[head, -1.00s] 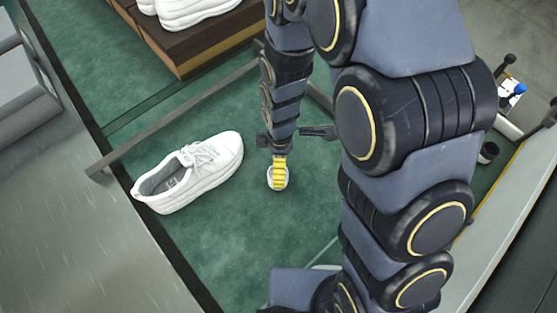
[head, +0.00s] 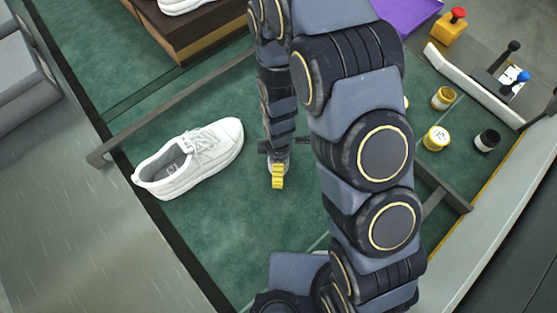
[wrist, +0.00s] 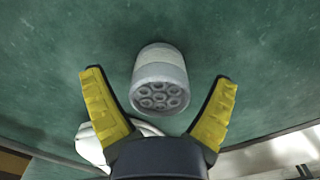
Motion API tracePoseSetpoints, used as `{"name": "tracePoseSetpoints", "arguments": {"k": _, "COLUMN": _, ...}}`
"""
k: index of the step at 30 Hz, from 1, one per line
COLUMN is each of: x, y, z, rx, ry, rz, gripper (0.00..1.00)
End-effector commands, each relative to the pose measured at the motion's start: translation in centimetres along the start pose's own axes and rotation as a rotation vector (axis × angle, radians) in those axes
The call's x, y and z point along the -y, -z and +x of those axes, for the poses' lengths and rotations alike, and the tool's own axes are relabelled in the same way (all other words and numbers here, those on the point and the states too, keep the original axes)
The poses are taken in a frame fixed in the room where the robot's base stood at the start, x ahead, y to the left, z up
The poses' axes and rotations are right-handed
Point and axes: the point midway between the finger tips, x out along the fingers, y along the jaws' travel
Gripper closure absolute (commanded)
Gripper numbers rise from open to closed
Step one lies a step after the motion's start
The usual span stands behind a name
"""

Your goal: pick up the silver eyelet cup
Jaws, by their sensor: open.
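The silver eyelet cup (wrist: 160,68) is in the upper middle of the wrist view, over the green mat (wrist: 270,50). Its face toward the camera shows several grey ring-shaped eyelets. My gripper (wrist: 160,80) is open, with one yellow finger to the left of the cup and one to the right. Green gaps show between the cup and both fingers. In the head view my gripper (head: 278,184) points down at the mat right of the white shoe, and my gripper and arm mostly hide the cup there.
A white shoe (head: 190,160) lies left of my gripper. A brown shoebox (head: 190,35) stands at the back. Small jars, including a yellow one (head: 436,138) and a black one (head: 487,140), stand to the right beyond my arm. Grey rails (head: 150,130) cross the mat.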

Motion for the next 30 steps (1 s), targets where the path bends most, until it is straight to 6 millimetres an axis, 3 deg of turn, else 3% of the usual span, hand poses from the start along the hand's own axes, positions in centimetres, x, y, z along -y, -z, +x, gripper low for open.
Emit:
{"name": "tracePoseSetpoints", "arguments": {"k": 2, "x": 0.0, "y": 0.0, "z": 0.0, "rx": 0.000, "ry": 0.000, "rz": 0.000, "gripper": 0.13}}
{"name": "tracePoseSetpoints", "arguments": {"k": 5, "x": 0.0, "y": 0.0, "z": 0.0, "rx": 0.000, "ry": 0.000, "rz": 0.000, "gripper": 0.49}}
{"name": "tracePoseSetpoints", "arguments": {"k": 7, "x": 0.0, "y": 0.0, "z": -0.1, "rx": 0.000, "ry": 0.000, "rz": 0.001, "gripper": 0.79}}
{"name": "tracePoseSetpoints", "arguments": {"k": 22, "x": -0.1, "y": 0.0, "z": -0.6, "rx": -0.001, "ry": -0.003, "rz": 0.001, "gripper": 0.80}}
{"name": "tracePoseSetpoints", "arguments": {"k": 30, "x": -0.2, "y": 0.1, "z": -3.8, "rx": -0.004, "ry": -0.008, "rz": 0.000, "gripper": 0.80}}
